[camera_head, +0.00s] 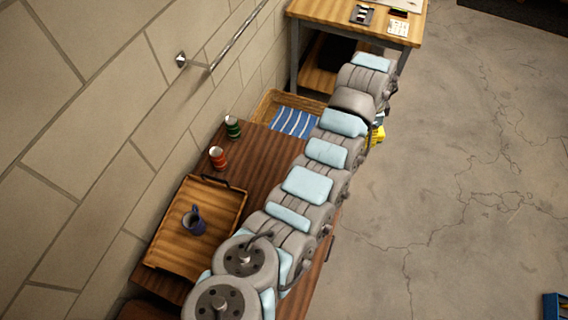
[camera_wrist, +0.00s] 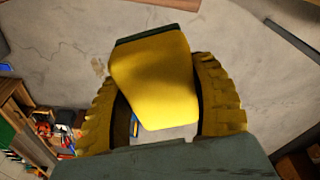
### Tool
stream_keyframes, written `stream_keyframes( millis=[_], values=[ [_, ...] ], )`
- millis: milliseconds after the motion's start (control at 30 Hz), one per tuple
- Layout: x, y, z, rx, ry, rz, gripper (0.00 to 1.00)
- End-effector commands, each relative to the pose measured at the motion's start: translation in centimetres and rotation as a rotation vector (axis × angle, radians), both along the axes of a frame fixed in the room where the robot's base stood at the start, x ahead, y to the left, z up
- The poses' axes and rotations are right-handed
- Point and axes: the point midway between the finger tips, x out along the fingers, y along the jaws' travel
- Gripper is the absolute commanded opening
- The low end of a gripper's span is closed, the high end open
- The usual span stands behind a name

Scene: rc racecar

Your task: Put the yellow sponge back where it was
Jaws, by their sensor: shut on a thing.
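The yellow sponge (camera_wrist: 155,80), with a dark green layer along one end, sits between the two ribbed yellowish fingers of my gripper (camera_wrist: 158,72) in the wrist view. My gripper is shut on it and holds it with grey concrete floor showing behind. In the head view, my arm hides most of the gripper. Only a small yellow patch shows beside the arm's far part, and I cannot tell whether it is the sponge or a finger.
A dark wooden table (camera_head: 262,153) stands along the wall with a wooden tray (camera_head: 232,196), a blue mug (camera_head: 194,220), a red can (camera_head: 217,157) and a green can (camera_head: 232,127). Beyond are a basket (camera_head: 266,103) with striped cloth and a workbench (camera_head: 330,10). Open floor lies right.

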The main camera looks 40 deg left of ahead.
Motion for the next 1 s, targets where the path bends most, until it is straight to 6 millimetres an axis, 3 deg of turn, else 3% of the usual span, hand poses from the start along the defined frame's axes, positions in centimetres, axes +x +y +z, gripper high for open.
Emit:
stream_keyframes(
  millis=[367,667,833,1000],
  values=[
    [-6.7,5.2,-6.7,-0.002,-0.001,-0.166,0.26],
    [-14.0,8.5,-11.9,-0.002,-0.002,-0.322,0.26],
    [-17.2,9.4,-13.7,-0.002,-0.005,-0.395,0.26],
    [-18.8,9.9,-14.6,-0.001,-0.004,-0.432,0.26]
  ],
)
